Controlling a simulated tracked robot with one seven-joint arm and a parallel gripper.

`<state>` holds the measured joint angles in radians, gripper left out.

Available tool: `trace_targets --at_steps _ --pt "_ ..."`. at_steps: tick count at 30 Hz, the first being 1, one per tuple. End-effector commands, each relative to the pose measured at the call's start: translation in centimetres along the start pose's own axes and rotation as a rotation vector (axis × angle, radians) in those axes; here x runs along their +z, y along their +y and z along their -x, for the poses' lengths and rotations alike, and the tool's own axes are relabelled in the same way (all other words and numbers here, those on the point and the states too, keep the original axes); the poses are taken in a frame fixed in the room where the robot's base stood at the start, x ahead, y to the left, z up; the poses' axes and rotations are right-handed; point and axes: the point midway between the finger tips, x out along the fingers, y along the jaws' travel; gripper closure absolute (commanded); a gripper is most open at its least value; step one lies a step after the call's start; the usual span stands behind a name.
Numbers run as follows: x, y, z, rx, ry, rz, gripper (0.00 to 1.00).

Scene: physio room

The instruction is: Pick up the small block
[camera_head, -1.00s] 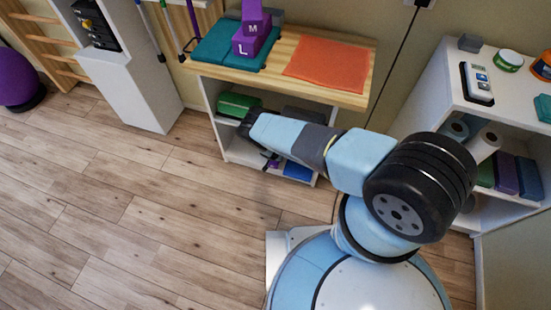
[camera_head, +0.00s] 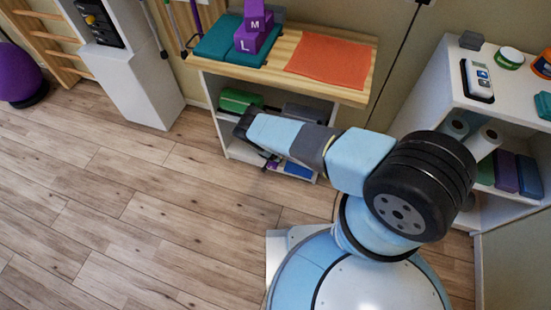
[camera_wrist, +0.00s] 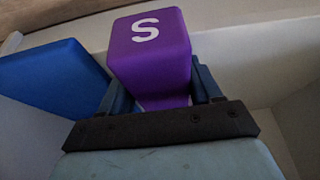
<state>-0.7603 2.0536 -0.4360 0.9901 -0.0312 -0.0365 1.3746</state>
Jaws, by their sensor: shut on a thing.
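The small block (camera_wrist: 150,52) is purple with a white S on its face. In the wrist view it sits between the two fingers of my gripper (camera_wrist: 152,98), which is shut on it. In the head view my gripper end (camera_head: 243,128) is at the front of the wooden-topped shelf unit, by its lower compartment.
A blue block (camera_wrist: 55,78) lies left of my gripper. A white shelf unit (camera_head: 452,100) stands right.

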Motion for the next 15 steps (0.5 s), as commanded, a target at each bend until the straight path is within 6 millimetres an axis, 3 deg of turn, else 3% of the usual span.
trace_targets --at_steps 1,2,10,15 --pt "-0.02 0.09 -0.04 0.001 0.000 -0.002 0.67" --pt "-0.05 0.13 -0.05 0.001 0.000 -0.002 0.35" --pt "-0.22 0.34 -0.11 0.002 0.000 -0.006 0.09" --pt "-0.24 0.35 -0.11 0.003 0.000 -0.007 0.07"
